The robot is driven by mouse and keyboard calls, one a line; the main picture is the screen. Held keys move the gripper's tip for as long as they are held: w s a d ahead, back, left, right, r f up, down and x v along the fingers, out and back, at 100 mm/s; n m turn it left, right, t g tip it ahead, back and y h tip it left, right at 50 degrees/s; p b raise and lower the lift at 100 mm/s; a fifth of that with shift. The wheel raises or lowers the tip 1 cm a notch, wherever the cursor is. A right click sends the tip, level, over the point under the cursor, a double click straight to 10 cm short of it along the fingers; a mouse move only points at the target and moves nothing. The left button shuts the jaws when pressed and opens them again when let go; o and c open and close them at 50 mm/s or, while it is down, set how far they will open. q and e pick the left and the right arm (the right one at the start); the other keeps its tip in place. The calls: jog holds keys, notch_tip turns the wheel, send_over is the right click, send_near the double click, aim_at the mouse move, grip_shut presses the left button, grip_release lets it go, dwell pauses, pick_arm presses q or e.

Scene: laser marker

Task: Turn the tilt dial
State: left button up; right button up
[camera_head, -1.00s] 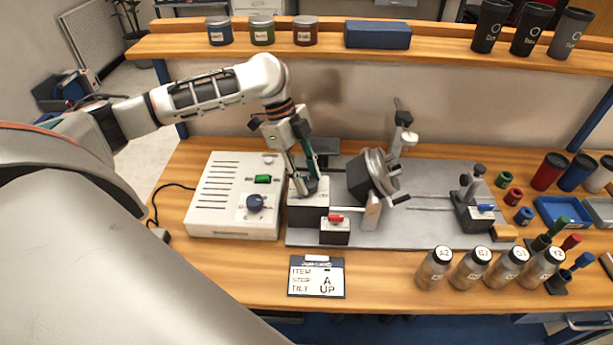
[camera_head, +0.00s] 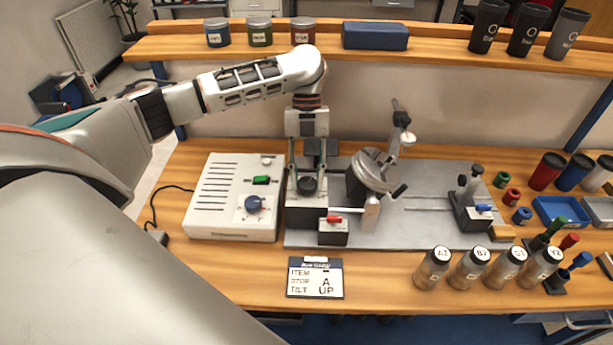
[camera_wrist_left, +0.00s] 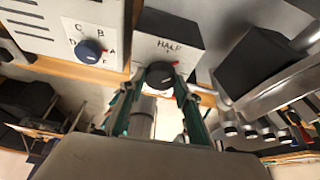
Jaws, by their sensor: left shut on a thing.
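The tilt dial (camera_head: 307,186) is a dark round knob on top of a box with a light top face and dark sides, left of the tilted round fixture (camera_head: 372,172). In the left wrist view the dial (camera_wrist_left: 160,75) shows a red mark toward its upper right, beside the word HALF; other labels are hidden. My left gripper (camera_head: 307,181) reaches down from behind the box, its two fingers on either side of the dial, shut on it. The fingers (camera_wrist_left: 160,82) also flank it in the left wrist view. My right gripper is not in view.
A white control box (camera_head: 232,200) with a blue knob (camera_head: 253,204) stands to the left. A red-switch block (camera_head: 333,231) sits in front. A card (camera_head: 315,278) reads STOP A, TILT UP. Labelled bottles (camera_head: 468,268) stand front right. A shelf (camera_head: 280,48) runs behind.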

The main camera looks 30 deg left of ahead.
pick_arm(q)
jog(key=m+y, duration=0.1)
jog(key=m, duration=0.1)
jog(key=m+y, duration=0.1)
jog(key=m, duration=0.2)
jog(key=shift+d+m+g, duration=0.15)
jog(key=shift+m+g, duration=0.15)
jog(key=shift+g, duration=0.1)
jog(key=shift+d+m+y, duration=0.1)
jog(key=shift+m+y, duration=0.7)
jog(key=shift+m, duration=1.2)
jog(key=o, duration=1.1)
jog(key=v, duration=1.2)
jog(key=shift+d+f, duration=0.1)
